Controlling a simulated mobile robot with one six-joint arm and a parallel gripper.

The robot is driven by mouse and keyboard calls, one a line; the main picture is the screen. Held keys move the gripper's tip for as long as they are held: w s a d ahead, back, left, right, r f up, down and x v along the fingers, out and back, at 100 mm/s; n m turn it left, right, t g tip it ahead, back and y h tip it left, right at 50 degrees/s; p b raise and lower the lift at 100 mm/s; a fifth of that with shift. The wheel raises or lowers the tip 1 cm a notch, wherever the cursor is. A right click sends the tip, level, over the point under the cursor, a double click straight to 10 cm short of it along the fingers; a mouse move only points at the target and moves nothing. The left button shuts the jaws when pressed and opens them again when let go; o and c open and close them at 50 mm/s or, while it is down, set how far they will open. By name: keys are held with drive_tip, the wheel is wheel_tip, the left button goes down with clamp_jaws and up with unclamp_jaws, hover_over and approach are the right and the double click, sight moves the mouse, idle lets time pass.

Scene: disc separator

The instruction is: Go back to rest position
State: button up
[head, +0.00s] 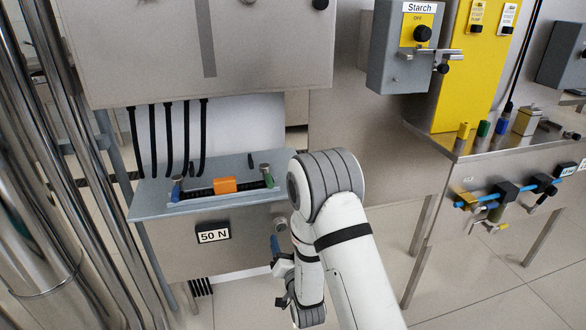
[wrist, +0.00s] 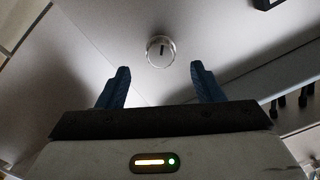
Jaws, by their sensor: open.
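My white arm reaches in from the bottom of the head view and bends down in front of the grey cabinet. My gripper (head: 276,244) hangs low beside the cabinet front, partly hidden by my own arm. In the wrist view my gripper (wrist: 161,82) shows two blue fingers spread apart with nothing between them. A round metal knob (wrist: 160,51) on a grey panel lies beyond the fingertips, apart from them.
A cabinet with a "50 N" label (head: 213,236) carries a shelf with an orange block (head: 225,185). A "Starch" switch box (head: 408,48) hangs at upper right. A steel bench (head: 462,148) with valves stands at right. Metal pipes (head: 75,130) run along the left.

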drive_tip(key=s+d+r+g+h+p, duration=0.1)
drive_tip(key=d+r+g+p, duration=0.15)
drive_tip(key=r, duration=0.45)
drive_tip(key=s+d+r+n+g+h+p, duration=0.1)
drive_tip(key=d+r+g+p, duration=0.1)
drive_tip(key=d+r+p, duration=0.3)
drive_tip(key=s+d+r+g+h+p, duration=0.1)
drive_tip(key=d+r+g+p, duration=0.15)
drive_tip(key=r, duration=0.55)
drive_tip(key=s+d+r+g+h+p, duration=0.1)
drive_tip(key=s+d+r+g+p, duration=0.3)
drive_tip(key=s+r, duration=0.4)
drive_tip(key=s+d+r+n+g+h+p, duration=0.1)
drive_tip(key=s+d+r+g+p, duration=0.2)
drive_tip(key=s+r, duration=0.6)
drive_tip(key=s+d+p, duration=0.1)
drive_tip(key=s+p, duration=0.1)
drive_tip(key=s, duration=0.6)
drive_tip(key=shift+d+g, duration=0.2)
drive_tip(key=shift+g, duration=0.2)
drive_tip(key=shift+s, duration=0.1)
